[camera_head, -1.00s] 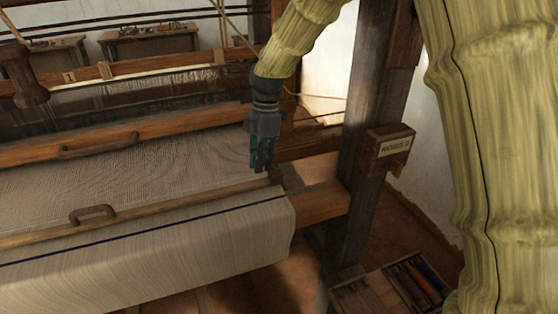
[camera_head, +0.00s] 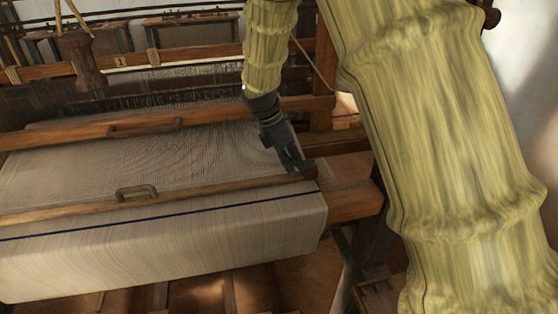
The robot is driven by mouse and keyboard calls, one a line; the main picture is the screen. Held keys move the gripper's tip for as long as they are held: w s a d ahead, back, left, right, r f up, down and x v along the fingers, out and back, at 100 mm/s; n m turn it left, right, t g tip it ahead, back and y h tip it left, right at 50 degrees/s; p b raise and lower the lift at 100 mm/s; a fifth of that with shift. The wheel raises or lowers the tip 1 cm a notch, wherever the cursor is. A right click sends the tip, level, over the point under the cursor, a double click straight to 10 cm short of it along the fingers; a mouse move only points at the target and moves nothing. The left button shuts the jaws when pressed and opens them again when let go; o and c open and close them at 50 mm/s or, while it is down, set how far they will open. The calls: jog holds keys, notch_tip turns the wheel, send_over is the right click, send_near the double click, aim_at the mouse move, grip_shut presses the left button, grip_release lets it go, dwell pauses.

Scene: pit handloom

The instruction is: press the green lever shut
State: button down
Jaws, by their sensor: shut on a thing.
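My gripper (camera_head: 296,167) is dark and points down to the right, near the right end of the wooden front bar (camera_head: 226,187). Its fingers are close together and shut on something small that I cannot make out. The fingertips are beside a dark brown block (camera_head: 310,171) at the bar's end; I cannot tell whether they touch it. I cannot make out a green lever in the head view now; it may be hidden by the gripper or my arm.
Pale cloth (camera_head: 170,240) with a dark blue stripe hangs over the loom's front. My sleeved arm covers much of the right side, including most of the loom's right post.

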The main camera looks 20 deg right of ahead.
dwell(0.4)
jog(key=c, duration=1.4)
grip_release()
jog(key=shift+o, duration=0.2)
jog(key=v, duration=1.2)
jog(key=shift+f, duration=0.15)
